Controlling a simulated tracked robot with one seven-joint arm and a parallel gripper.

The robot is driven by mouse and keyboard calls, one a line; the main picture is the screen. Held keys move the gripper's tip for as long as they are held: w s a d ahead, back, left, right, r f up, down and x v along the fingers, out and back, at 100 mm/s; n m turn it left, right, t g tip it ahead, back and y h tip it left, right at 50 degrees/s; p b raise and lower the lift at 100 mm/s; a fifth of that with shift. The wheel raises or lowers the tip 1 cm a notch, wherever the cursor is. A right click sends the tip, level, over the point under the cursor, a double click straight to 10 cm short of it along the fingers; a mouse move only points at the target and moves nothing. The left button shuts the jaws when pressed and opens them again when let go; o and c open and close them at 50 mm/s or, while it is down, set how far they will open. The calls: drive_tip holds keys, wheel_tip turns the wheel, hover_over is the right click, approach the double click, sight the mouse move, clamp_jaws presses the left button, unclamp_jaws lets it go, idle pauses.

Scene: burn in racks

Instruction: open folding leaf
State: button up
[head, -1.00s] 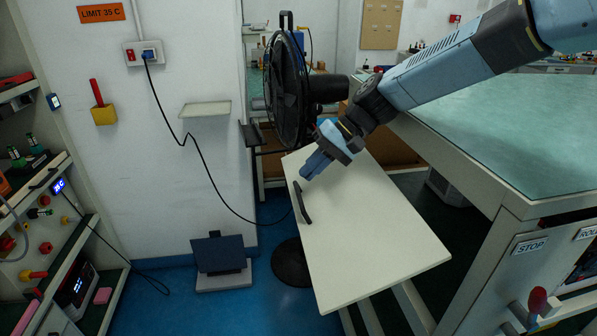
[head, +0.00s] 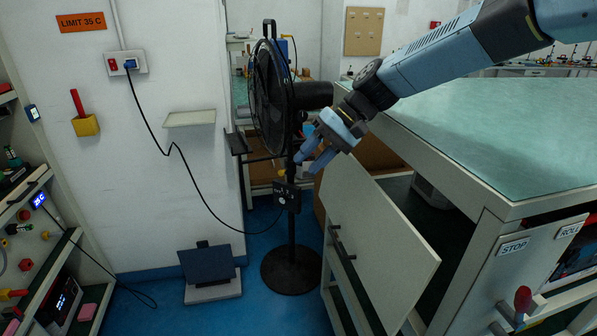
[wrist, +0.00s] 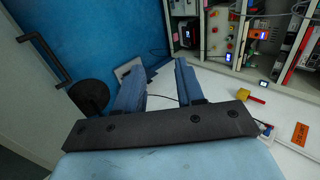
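The folding leaf (head: 380,250) is a pale panel at the near-left side of the green-topped bench (head: 480,140). It hangs steeply down. Its dark bar handle (head: 342,242) is on the left edge. In the wrist view the leaf (wrist: 28,105) fills the left side, with the handle (wrist: 44,58) at upper left. My gripper (head: 309,161) is above the leaf's upper left corner, beside the fan pole. Its two blue fingers are apart and nothing shows between them; the wrist view shows the same spread fingers (wrist: 158,66). The gripper is clear of the handle.
A black stand fan (head: 272,95) stands just behind and left of my gripper, with its round base (head: 291,268) on the blue floor. A low stand (head: 209,265) is by the wall. A rack (head: 40,250) is at left.

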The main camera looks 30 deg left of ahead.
drive_tip(key=v, duration=0.8)
